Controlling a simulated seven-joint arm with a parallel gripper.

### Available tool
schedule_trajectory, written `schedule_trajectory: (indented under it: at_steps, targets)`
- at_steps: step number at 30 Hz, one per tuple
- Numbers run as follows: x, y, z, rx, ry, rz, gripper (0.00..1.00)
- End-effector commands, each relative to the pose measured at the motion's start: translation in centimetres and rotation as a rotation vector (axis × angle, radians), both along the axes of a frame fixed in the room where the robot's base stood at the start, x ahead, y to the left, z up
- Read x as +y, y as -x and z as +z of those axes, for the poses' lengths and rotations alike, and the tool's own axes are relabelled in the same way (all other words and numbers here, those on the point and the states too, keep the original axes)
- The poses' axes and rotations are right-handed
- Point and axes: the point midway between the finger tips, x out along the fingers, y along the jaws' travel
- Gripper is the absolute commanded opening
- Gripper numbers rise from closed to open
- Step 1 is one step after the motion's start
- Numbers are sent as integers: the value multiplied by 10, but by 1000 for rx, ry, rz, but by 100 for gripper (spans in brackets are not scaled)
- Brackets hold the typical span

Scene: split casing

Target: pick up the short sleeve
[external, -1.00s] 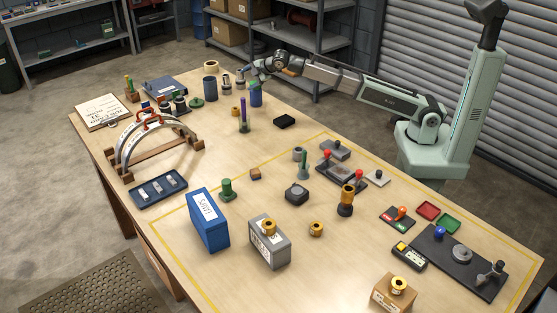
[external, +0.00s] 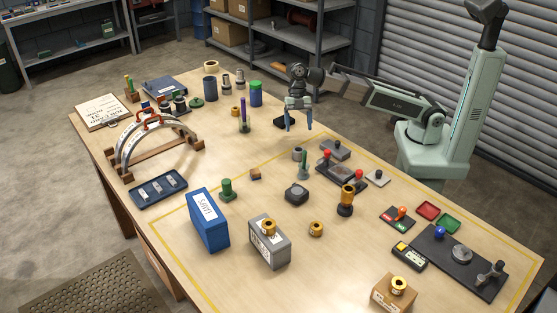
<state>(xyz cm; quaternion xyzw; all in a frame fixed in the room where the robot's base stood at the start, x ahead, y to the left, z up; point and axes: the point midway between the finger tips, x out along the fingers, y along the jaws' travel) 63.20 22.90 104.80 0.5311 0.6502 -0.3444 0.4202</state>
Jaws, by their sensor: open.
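My gripper (external: 298,127) is open and empty, pointing down above the far middle of the table, beside a black block (external: 280,123). A short grey ring-like cylinder (external: 298,154), which looks like the short sleeve, stands on the table just in front of the gripper and apart from it. Several short brass flanged pieces also show: one on the bare table (external: 316,229), one on the grey box (external: 268,226) and one on the cardboard box (external: 398,284). The view is too small to be certain which piece is the short sleeve.
A green post (external: 304,166) and a plate with red knobs (external: 342,172) stand close to the grey cylinder. A blue cylinder with a green top (external: 256,93) stands left of my gripper. The blue box (external: 208,221) is nearer the camera.

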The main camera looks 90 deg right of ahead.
Motion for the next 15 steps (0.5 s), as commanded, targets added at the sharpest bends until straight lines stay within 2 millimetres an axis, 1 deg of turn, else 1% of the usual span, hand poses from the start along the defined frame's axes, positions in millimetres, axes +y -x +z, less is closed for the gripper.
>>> schedule_trajectory:
  at_steps: [1, 6, 10, 15]
  targets:
    - [3, 2, -9, 1, 0, -1, 80]
    - [14, 4, -33, 0, 1, -1, 80]
    - [19, 4, -45, 0, 1, -2, 80]
    - [22, 4, -51, -1, 1, -4, 80]
